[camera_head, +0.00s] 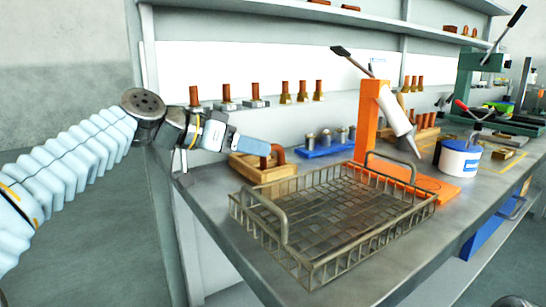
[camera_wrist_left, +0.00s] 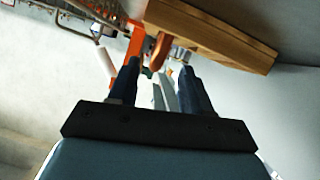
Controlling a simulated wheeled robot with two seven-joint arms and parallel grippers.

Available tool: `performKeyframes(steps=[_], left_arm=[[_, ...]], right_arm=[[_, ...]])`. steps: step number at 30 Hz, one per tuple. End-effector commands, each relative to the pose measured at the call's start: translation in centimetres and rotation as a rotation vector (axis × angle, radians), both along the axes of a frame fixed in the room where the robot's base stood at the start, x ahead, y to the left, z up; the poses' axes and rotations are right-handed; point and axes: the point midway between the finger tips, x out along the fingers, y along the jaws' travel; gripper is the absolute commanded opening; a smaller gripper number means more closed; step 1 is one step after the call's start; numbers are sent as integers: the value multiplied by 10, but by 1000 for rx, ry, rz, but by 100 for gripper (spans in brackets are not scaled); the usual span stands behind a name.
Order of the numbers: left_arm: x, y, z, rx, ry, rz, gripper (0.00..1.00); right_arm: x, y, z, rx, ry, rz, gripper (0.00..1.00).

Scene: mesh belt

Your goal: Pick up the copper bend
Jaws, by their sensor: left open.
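The copper bend (camera_head: 276,152) is a curved brown-orange pipe piece standing in a small wooden tray (camera_head: 248,174) near the table's left end. My left gripper (camera_head: 265,147) reaches in from the left, with its fingertips close to the bend, partly in front of it. In the left wrist view the bend (camera_wrist_left: 159,50) shows just beyond the gap between the fingers of my left gripper (camera_wrist_left: 159,68). The fingers are apart with nothing held between them. I cannot tell whether they touch the bend. My right gripper is not in view.
An empty wire mesh basket (camera_head: 318,268) with two raised handles lies in front of the tray. An orange stand (camera_head: 367,125) and a blue tray (camera_head: 325,150) stand behind. A white tub (camera_head: 459,162) is at right. Copper pieces on blocks line the ledge behind my wrist.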

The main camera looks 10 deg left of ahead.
Motion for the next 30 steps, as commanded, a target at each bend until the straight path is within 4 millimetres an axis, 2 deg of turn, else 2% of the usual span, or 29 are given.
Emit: performKeyframes(steps=[3, 7, 16, 25, 26, 30], left_arm=[[11, -17, -2, -1, 2, -5, 49], [22, -30, -10, -2, 2, -3, 49], [26, -34, -13, 0, 0, -1, 49], [26, -34, -13, 0, 0, -1, 3], [26, -34, -13, 0, 0, -1, 0], [26, -34, -13, 0, 0, -1, 0]], right_arm=[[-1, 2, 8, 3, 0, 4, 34], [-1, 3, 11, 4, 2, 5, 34], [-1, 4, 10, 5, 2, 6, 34], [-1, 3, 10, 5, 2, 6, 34], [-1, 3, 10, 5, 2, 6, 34], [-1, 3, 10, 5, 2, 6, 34]])
